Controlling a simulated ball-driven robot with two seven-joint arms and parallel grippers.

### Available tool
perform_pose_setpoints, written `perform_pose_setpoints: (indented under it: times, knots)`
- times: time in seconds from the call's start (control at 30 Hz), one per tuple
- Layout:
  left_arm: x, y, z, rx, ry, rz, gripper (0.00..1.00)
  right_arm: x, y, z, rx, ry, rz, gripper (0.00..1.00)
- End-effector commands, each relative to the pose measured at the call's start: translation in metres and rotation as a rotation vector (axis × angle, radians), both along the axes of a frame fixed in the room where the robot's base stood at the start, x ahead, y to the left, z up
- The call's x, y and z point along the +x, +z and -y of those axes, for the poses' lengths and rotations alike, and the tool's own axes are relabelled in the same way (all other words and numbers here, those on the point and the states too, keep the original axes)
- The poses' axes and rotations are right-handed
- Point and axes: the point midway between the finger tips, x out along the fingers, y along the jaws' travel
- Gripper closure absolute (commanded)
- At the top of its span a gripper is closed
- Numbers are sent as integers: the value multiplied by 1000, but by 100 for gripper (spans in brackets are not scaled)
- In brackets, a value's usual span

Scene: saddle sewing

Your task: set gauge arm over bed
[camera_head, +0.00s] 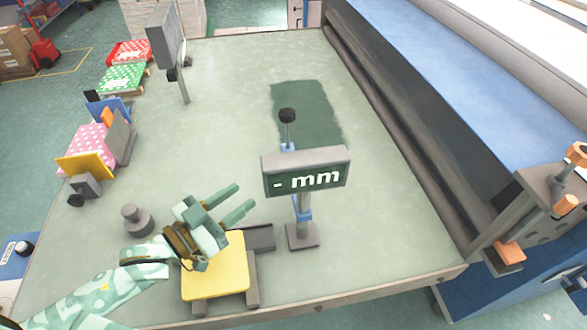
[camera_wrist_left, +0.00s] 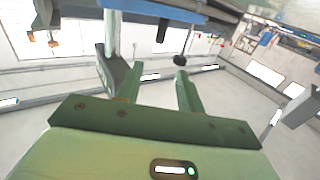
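The gauge stands near the front middle of the table in the head view, with a grey display (camera_head: 305,172) reading "- mm". Its post (camera_head: 304,200) has blue collars and rises from a square base (camera_head: 302,236); a black knob (camera_head: 287,115) tops a thin rod behind the display. A yellow-topped block (camera_head: 215,268) sits left of the base, with a dark grey bar (camera_head: 259,237) beside it. I cannot tell which part is the arm or the bed. My left gripper (camera_head: 246,197) is open and empty above the block, left of the post. Its parted fingers also show in the left wrist view (camera_wrist_left: 160,86). My right gripper is not in view.
A grey weight (camera_head: 137,219) stands left of my left wrist. Colored sample pieces (camera_head: 90,142) and another display (camera_head: 165,35) are along the left side. A dark green patch (camera_head: 308,108) lies behind the gauge. A long roller (camera_head: 400,120) bounds the right; the middle right tabletop is clear.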

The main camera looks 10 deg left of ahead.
Motion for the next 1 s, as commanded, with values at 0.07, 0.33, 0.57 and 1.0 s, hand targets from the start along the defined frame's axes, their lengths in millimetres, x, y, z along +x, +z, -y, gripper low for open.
perform_pose_setpoints:
  times: [0.07, 0.33, 0.57, 1.0]
  knots:
    - [0, -14, 0, 0, 0, -4, 62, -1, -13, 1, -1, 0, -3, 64]
    - [23, -12, 14, -1, 1, 2, 62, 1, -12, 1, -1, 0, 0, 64]
    - [72, -11, 47, -2, 0, 3, 62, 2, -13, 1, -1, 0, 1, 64]
    - [134, -13, 88, -1, 0, -3, 62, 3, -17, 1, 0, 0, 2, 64]
